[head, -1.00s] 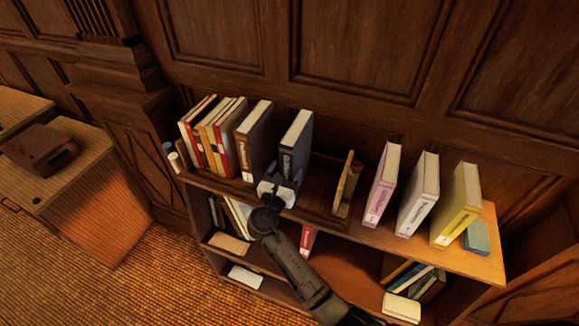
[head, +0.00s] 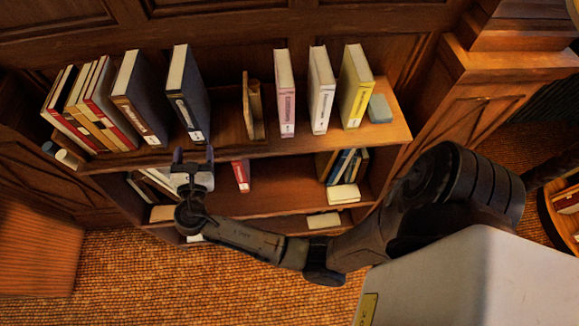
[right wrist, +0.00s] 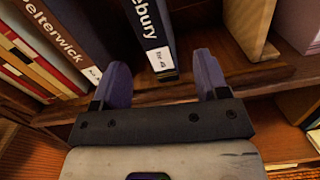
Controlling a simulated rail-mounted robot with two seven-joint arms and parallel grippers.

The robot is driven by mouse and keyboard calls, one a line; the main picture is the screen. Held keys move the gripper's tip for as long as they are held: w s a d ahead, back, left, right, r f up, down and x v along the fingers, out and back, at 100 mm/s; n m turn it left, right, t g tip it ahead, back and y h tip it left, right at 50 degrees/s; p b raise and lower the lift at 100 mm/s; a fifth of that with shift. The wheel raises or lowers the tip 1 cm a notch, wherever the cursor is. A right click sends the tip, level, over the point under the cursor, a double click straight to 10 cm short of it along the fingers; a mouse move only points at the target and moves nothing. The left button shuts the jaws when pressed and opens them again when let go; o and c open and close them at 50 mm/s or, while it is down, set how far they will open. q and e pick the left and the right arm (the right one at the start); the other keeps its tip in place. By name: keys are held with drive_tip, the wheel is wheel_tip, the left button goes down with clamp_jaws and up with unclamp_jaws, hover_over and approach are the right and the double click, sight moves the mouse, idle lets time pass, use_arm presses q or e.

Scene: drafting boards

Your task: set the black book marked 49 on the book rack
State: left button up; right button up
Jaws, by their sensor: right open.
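The black book (head: 188,95) stands upright on the top shelf with its spine facing me. Its white label also shows in the right wrist view, on the same book (right wrist: 148,25), but the number is too small to read surely. What looks like the wooden book rack (head: 252,108) has an upright end to the right of the book, with a gap between them. My right gripper (head: 194,158) is open and empty, just in front of and below the spine. In the right wrist view its fingers (right wrist: 160,72) are spread, with the book's lower spine beyond them. My left gripper is out of view.
A dark-blue book (head: 138,100) and several red and cream books (head: 92,105) stand to the left. Pink (head: 285,95), white (head: 321,92) and yellow (head: 356,88) books stand to the right. Lower shelves (head: 285,200) hold more books.

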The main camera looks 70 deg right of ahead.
drive_tip(key=s+d+f+m+g+y, duration=0.3)
drive_tip(key=s+f+m+y, duration=0.4)
drive_tip(key=s+f+m, duration=0.45)
drive_tip(key=s+a+f+m+g+y, duration=0.1)
drive_tip(key=s+a+m+y, duration=0.3)
drive_tip(key=s, duration=0.5)
drive_tip(key=s+a+f+m+g+y, duration=0.1)
drive_tip(key=s+a+m+y, duration=0.3)
drive_tip(key=s, duration=0.6)
drive_tip(key=shift+m+y, duration=0.35)
drive_tip(key=shift+y, duration=0.45)
drive_tip(key=shift+f, duration=0.1)
